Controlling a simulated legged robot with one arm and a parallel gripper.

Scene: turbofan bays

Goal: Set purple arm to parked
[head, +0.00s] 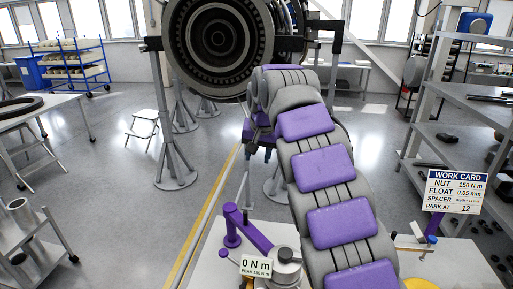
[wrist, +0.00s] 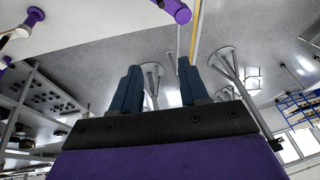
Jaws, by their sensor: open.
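The purple arm (head: 250,232) is low in the middle of the head view, on a white bench. It runs from a round grey hub (head: 287,262) up and left to an end with a short purple post. A purple rounded end, seemingly of this arm, shows at the top of the wrist view (wrist: 176,10). My gripper (wrist: 160,85) is open and empty, its two dark blue fingers apart. In the head view my gripper (head: 258,153) is beyond the bench and above it, apart from the purple arm. A label by the hub reads 0 N m.
A work card (head: 457,191) at the right reads PARK AT 12. A purple post (head: 434,224) stands below it. The white bench (head: 213,262) has a yellow part at its right. A turbofan (head: 218,40) hangs on a stand behind. Grey shelves (head: 470,130) stand right.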

